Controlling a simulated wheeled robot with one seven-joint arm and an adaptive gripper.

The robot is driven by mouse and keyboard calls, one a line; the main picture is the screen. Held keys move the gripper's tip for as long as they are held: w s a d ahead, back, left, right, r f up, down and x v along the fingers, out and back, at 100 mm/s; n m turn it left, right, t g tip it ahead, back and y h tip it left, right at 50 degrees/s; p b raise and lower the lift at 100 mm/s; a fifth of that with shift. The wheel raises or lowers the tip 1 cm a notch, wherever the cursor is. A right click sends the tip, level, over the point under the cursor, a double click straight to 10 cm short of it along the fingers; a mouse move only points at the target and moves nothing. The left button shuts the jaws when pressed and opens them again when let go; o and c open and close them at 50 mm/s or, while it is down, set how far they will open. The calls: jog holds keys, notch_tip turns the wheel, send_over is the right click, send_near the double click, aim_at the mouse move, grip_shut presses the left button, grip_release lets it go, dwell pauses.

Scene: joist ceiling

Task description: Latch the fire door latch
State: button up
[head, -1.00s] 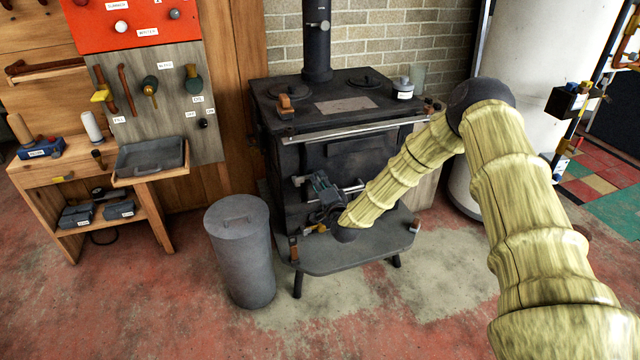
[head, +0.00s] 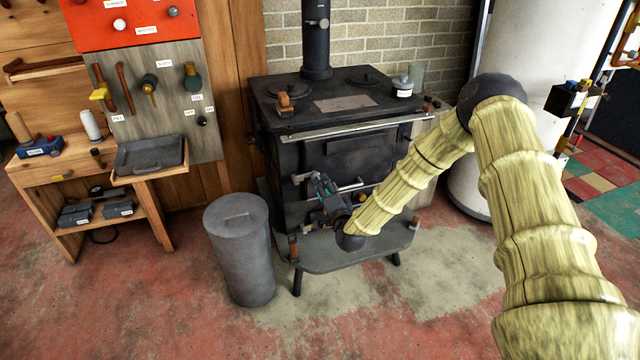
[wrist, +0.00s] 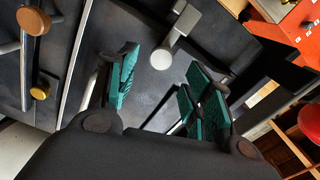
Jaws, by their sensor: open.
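The black stove (head: 345,115) stands at the centre of the head view. Its dark front is partly hidden behind my gripper (head: 322,186), so the fire door's outline is unclear. In the wrist view, a grey metal handle with a round end (wrist: 176,38), which looks like the fire door latch, projects from the dark door face (wrist: 150,100). My gripper (wrist: 162,86) is open, with its teal finger pads on either side of and below that handle. Nothing is held. I cannot tell whether a pad touches the handle or whether the door is fully closed.
A bright rail (head: 350,130) crosses the stove's upper front. A dark shelf (head: 350,253) juts out below my gripper. A grey lidded bin (head: 240,250) stands left of the stove. In the wrist view, a wooden knob (wrist: 33,20) and brass knob (wrist: 40,92) are at left.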

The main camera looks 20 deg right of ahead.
jog(key=s, duration=0.8)
jog(key=shift+f, duration=0.1)
jog(key=s+a+f+n+g+y, duration=0.1)
jog(key=s+a+f+n+g, duration=0.25)
jog(key=s+f, duration=0.5)
jog(key=s+a+f+n+g+y, duration=0.1)
jog(key=s+a+f+n+g, duration=0.3)
jog(key=s+f, duration=0.5)
jog(key=s+f+n+g+h, duration=0.1)
jog(key=s+f+n+g, duration=0.2)
jog(key=s, duration=0.8)
jog(key=s+f+n+g, duration=0.1)
jog(key=s+f+g, duration=0.25)
jog(key=s, duration=0.75)
jog(key=s+d+r+n+g+h, duration=0.1)
jog(key=s+d+n+g+h, duration=0.2)
jog(key=s, duration=0.8)
notch_tip(320, 180, up, 20)
jog(key=g+y+p, duration=0.1)
jog(key=p, duration=1.8)
jog(key=shift+w+a+p, duration=0.15)
jog(key=shift+p, duration=0.2)
jog(key=shift+f+m, duration=0.1)
jog(key=shift+m, duration=0.15)
